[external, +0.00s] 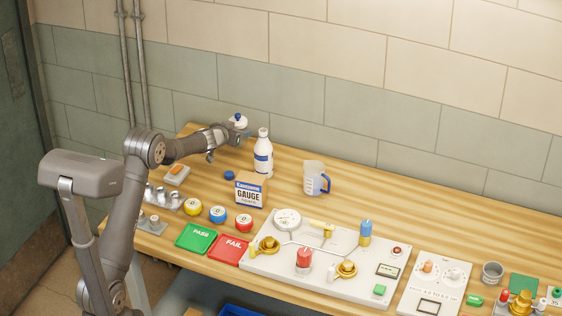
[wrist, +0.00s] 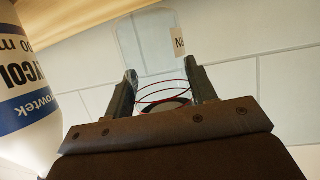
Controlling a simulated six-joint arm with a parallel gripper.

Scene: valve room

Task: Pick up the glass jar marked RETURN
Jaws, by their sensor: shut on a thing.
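In the wrist view, a clear glass jar (wrist: 155,42) stands out between and beyond my fingers. It has a pale label at its right, with only a letter like N readable. Thin red and dark rings show at its near end. My gripper (wrist: 160,70) is shut on the jar, one dark finger on each side. In the external view my gripper (external: 241,132) is raised near the back wall, above the left part of the bench. The jar is too small and clear to make out surely there.
A white bottle (external: 263,155) with a blue label stands close to my gripper; it also shows in the wrist view (wrist: 28,95). A GAUGE box (external: 249,190), measuring jug (external: 314,178), green PASS mat (external: 197,238) and valve panel (external: 320,262) occupy the bench. Bare wood lies right of the jug.

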